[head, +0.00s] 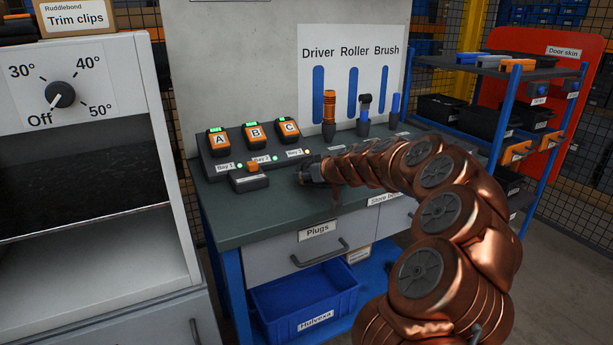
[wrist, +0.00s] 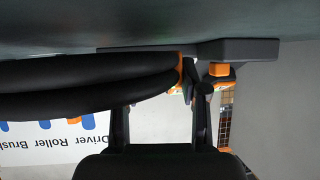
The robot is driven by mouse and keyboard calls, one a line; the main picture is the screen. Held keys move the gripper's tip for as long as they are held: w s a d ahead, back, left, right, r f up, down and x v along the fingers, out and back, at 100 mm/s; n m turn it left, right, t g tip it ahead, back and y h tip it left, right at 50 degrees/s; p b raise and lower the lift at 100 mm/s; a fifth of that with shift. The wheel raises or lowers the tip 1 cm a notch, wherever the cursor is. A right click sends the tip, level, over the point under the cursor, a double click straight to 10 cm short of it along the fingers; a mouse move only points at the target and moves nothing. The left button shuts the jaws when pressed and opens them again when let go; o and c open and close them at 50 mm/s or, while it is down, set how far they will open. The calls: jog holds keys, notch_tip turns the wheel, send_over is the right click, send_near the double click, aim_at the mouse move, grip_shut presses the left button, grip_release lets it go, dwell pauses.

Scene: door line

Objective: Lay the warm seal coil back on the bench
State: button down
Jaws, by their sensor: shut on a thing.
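The seal coil (wrist: 90,82) shows in the wrist view as thick black loops, held between the fingers of my gripper (wrist: 160,115). An orange patch shows at the coil's right end. The wrist view is upside down, with the green bench top (wrist: 60,22) along its upper edge. The coil is close to the bench top; I cannot tell whether it touches. In the head view my gripper (head: 309,172) is low over the bench (head: 262,218), right of a small black and orange device. The coil cannot be made out clearly there.
Charger bays with batteries A, B and C (head: 253,135) stand at the bench's back left. The black and orange device (head: 248,178) is in front of them. Holstered tools (head: 328,115) stand at the back. A warming cabinet (head: 85,150), dial at Off, is left. Bare bench lies front left.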

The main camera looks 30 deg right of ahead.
jog(key=shift+a+f+b, duration=0.1)
jog(key=shift+f+b, duration=0.6)
jog(key=shift+b, duration=0.05)
jog(key=shift+s+f, duration=0.1)
jog(key=shift+f, duration=0.15)
jog(key=c, duration=0.9)
grip_release()
jog(key=shift+a+f, duration=0.1)
jog(key=o, duration=0.3)
jog(key=shift+f, duration=0.25)
jog(key=shift+a, duration=0.1)
jog(key=shift+s, duration=0.1)
jog(key=shift+r+p, duration=0.6)
jog(key=shift+p, duration=0.25)
jog(key=v, duration=0.8)
jog(key=r+v, duration=0.1)
jog(key=v, duration=0.3)
jog(key=shift+d+b, duration=0.25)
jog(key=shift+b, duration=0.1)
